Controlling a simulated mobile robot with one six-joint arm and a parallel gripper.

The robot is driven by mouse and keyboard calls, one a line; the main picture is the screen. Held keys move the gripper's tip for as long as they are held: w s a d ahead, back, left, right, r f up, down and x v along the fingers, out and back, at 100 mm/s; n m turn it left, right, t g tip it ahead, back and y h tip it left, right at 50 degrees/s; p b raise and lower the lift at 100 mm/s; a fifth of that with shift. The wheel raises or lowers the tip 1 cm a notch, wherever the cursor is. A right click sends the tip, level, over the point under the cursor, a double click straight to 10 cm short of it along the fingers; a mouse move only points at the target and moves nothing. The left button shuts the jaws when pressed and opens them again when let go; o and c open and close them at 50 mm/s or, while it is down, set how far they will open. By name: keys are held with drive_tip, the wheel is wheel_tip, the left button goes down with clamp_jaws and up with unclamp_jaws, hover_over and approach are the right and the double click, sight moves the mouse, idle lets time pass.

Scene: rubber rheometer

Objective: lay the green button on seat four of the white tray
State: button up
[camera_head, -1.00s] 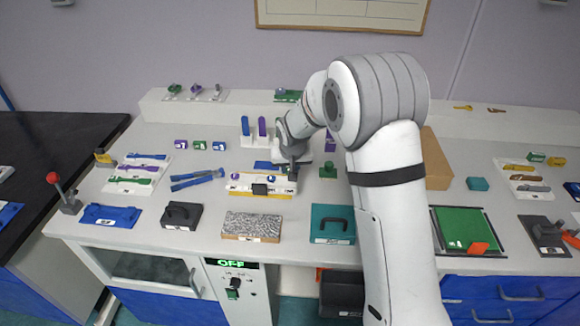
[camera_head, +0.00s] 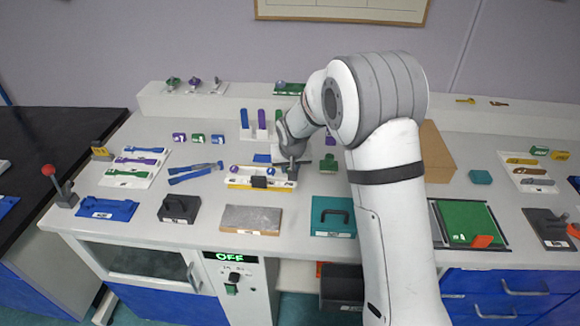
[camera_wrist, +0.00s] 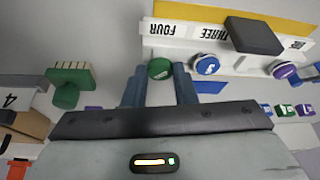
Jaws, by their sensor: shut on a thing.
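The white tray (camera_head: 232,184) lies mid-bench with a yellow strip along it. The wrist view shows its labels FOUR and THREE upside down on the white tray (camera_wrist: 183,41). My gripper (camera_wrist: 160,75) is shut on the green button (camera_wrist: 159,68), which sits between the blue fingertips by the label FOUR. I cannot tell whether the button touches the seat. A blue button (camera_wrist: 205,64) sits by the label THREE, and a purple button (camera_wrist: 284,70) sits farther along. In the head view my gripper (camera_head: 291,172) is at the tray's right end; the green button is hidden there.
A black block (camera_wrist: 254,35) stands at the tray's label side. A green stamp-like handle (camera_head: 328,163) stands right of my gripper. A grey slab (camera_head: 250,219) and a teal handled plate (camera_head: 333,216) lie in front.

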drive_tip(key=shift+f+b, duration=0.45)
drive_tip(key=shift+f, duration=0.15)
drive_tip(key=o, duration=0.9)
drive_tip(key=shift+o, duration=0.2)
drive_tip(key=v, duration=0.7)
drive_tip(key=shift+r+b, duration=0.4)
drive_tip(key=shift+s, duration=0.15)
